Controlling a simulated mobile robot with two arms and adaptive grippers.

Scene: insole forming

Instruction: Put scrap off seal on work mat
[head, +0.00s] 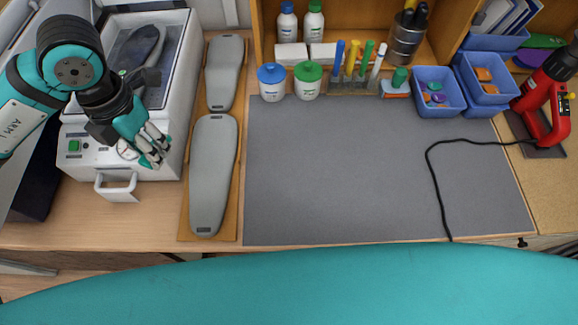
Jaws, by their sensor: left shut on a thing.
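My left gripper (152,148) is over the front edge of the white forming machine (172,95), above its control panel. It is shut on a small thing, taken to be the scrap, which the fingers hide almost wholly. The machine's seal is partly covered by my left arm and hand, so I cannot make it out clearly. A dark insole-shaped form (141,45) lies inside the machine's open bed. The grey work mat (340,170) lies flat to the right, its middle bare. My right gripper is not in view.
Two grey insole forms (213,175) lie on wooden boards between machine and mat. A black cable (433,185) crosses the mat's right part, leading to a red heat tool (545,105). Jars (307,82), pens and blue bins (437,92) line the mat's back edge.

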